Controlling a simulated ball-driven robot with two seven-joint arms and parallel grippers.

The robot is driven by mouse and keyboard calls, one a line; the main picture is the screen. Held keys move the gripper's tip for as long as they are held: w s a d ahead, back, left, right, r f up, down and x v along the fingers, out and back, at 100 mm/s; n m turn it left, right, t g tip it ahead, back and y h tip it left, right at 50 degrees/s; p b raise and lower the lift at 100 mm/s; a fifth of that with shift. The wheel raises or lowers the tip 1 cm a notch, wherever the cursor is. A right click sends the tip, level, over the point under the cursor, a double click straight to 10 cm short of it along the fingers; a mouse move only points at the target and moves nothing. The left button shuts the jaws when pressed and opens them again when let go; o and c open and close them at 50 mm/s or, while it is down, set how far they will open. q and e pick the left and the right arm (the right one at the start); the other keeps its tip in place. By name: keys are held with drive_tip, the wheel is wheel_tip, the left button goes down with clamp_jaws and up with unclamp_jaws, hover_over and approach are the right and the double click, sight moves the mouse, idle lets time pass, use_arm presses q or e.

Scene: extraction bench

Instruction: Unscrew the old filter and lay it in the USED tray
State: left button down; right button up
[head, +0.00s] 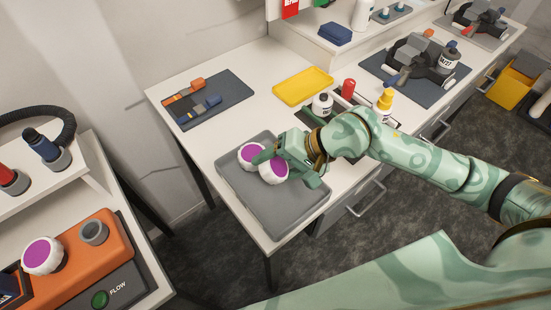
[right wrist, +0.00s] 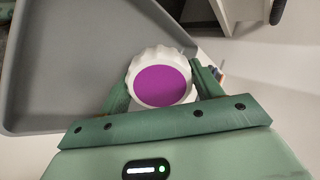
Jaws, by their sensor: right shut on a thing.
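A white ribbed filter with a purple face (head: 273,171) is between the fingers of my right gripper (head: 288,168), which is shut on it, over the grey tray (head: 238,190). In the right wrist view the same filter (right wrist: 161,80) sits between both green fingers (right wrist: 160,88), with the tray (right wrist: 75,60) behind it. I cannot tell whether it touches the tray floor. A second such filter (head: 251,153) is in the tray beside the gripper. A third filter (head: 42,256) sits on the orange unit (head: 108,245) at lower left. No USED label is readable. My left gripper is not in view.
The orange unit has a grey round fitting (head: 93,232) and a green FLOW button (head: 100,299). A yellow tray (head: 303,86), a dark mat with small parts (head: 207,100), and bottles (head: 384,101) stand on the white bench. A floor gap separates the bench from the unit.

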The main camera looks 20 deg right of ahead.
drive_tip(key=shift+f, duration=0.7)
drive_tip(key=shift+f+b, duration=0.5)
drive_tip(key=shift+b, duration=0.1)
